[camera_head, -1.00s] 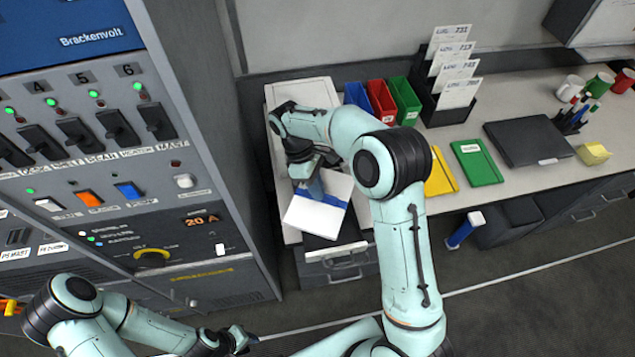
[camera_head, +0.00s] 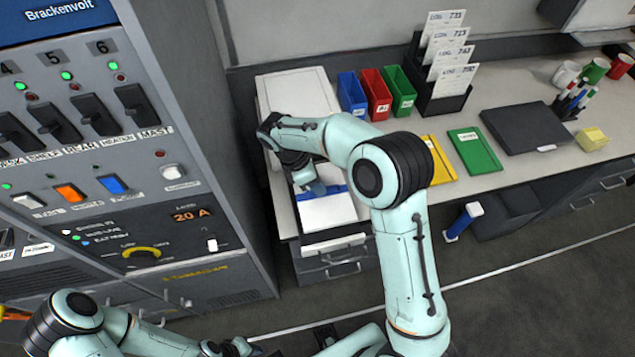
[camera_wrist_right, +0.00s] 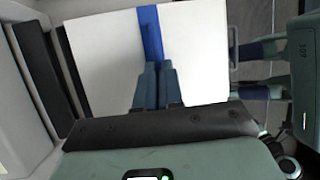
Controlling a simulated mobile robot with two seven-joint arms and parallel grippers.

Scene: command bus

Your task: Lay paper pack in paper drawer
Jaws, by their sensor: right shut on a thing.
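The paper pack (camera_head: 330,211) is a white block with a blue band, and it also shows in the wrist view (camera_wrist_right: 100,60). My right gripper (camera_head: 316,188) is shut on it at the band; its blue fingers (camera_wrist_right: 156,88) show in the wrist view. The pack lies over or in the open paper drawer, whose pale front edge (camera_head: 334,245) shows just in front of it. Whether the pack touches the drawer floor cannot be told. My left gripper (camera_head: 236,347) is low at the picture's bottom, away from the drawer; its jaws are unclear.
A white box-like machine (camera_head: 297,92) stands behind the drawer. Blue, red (camera_head: 375,93) and green bins and a card rack (camera_head: 440,95) stand along the wall. Yellow and green (camera_head: 474,151) folders lie to the right. The switch cabinet (camera_head: 130,130) rises close on the left.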

